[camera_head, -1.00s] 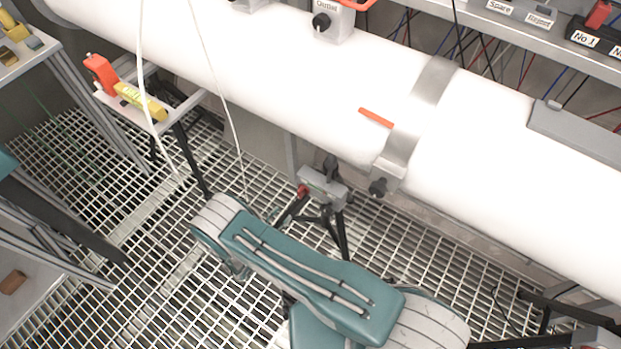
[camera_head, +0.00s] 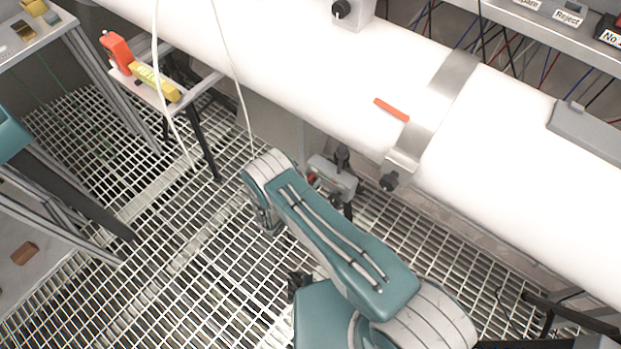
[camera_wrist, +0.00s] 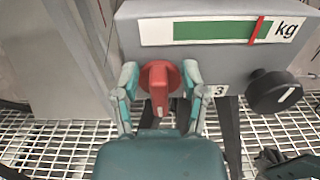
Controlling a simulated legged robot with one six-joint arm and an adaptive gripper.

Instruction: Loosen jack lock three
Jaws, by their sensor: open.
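The jack (camera_head: 326,172) is a grey box on dark legs beneath the white pipe, partly hidden behind my arm in the head view. In the wrist view its grey body (camera_wrist: 222,68) carries a red lock knob (camera_wrist: 159,80), with a "3" label (camera_wrist: 217,91) to the right of the knob. My gripper (camera_wrist: 160,84) is open, with one finger on each side of the red knob. The fingers look very close to the knob; I cannot tell if they touch it. In the head view the fingers are hidden by my arm.
A black knob (camera_wrist: 274,92) sticks out right of the label, below a green kg scale (camera_wrist: 213,30) with a red marker. The white pipe (camera_head: 300,80) runs above the jack. White cables (camera_head: 236,85) hang at left. An orange-yellow tool (camera_head: 140,68) lies on a small stand.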

